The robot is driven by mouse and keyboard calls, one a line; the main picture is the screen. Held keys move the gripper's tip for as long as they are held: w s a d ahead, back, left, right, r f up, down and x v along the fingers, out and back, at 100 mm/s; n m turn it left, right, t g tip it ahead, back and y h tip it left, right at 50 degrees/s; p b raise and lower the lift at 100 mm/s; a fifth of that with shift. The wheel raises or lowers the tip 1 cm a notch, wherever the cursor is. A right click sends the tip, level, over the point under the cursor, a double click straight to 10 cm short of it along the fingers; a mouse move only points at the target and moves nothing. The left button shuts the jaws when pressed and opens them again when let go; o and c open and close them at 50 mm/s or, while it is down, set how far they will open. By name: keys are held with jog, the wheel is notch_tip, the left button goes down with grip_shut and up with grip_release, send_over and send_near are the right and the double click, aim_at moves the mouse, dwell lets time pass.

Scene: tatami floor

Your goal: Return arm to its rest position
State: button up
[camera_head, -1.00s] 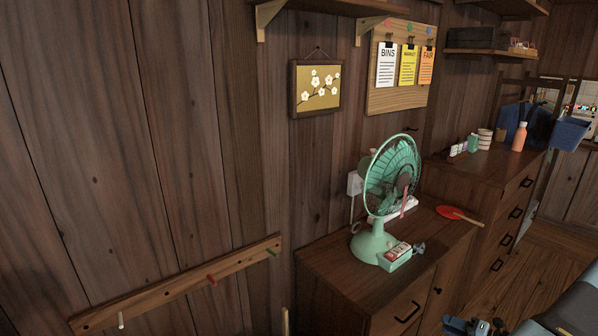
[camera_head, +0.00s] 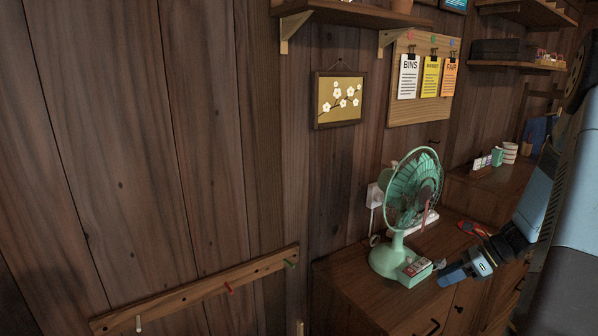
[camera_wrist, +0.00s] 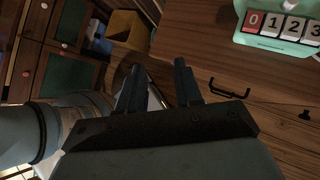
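My arm reaches in from the right edge of the head view, with my gripper (camera_head: 456,275) low at its end, in front of the wooden cabinet (camera_head: 350,285). In the wrist view the two dark fingers of my gripper (camera_wrist: 159,68) stand apart with nothing between them. The green fan (camera_head: 402,220) stands upright on the cabinet, left of my gripper in the head view. Its base with number buttons (camera_wrist: 290,28) shows at the top right of the wrist view. I cannot tell the exact gap between gripper and fan base.
A red paddle-like thing (camera_head: 470,228) lies on the cabinet, partly behind my arm. A drawer handle (camera_wrist: 228,90) and a yellow box (camera_wrist: 127,28) show in the wrist view. A peg rail (camera_head: 205,290) and a framed picture (camera_head: 339,98) hang on the wall.

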jog(key=s+a+r+n+g+h, duration=0.1)
jog(key=s+a+r+n+h, duration=0.25)
jog(key=a+r+n, duration=0.45)
jog(key=s+a+r+n+h, duration=0.2)
jog(key=s+a+r+n, duration=0.25)
jog(key=r, duration=0.45)
jog(key=s+a+r+n+t+h, duration=0.4)
jog(key=s+r+n, duration=0.6)
jog(key=s+n, duration=0.2)
jog(key=shift+r, duration=0.2)
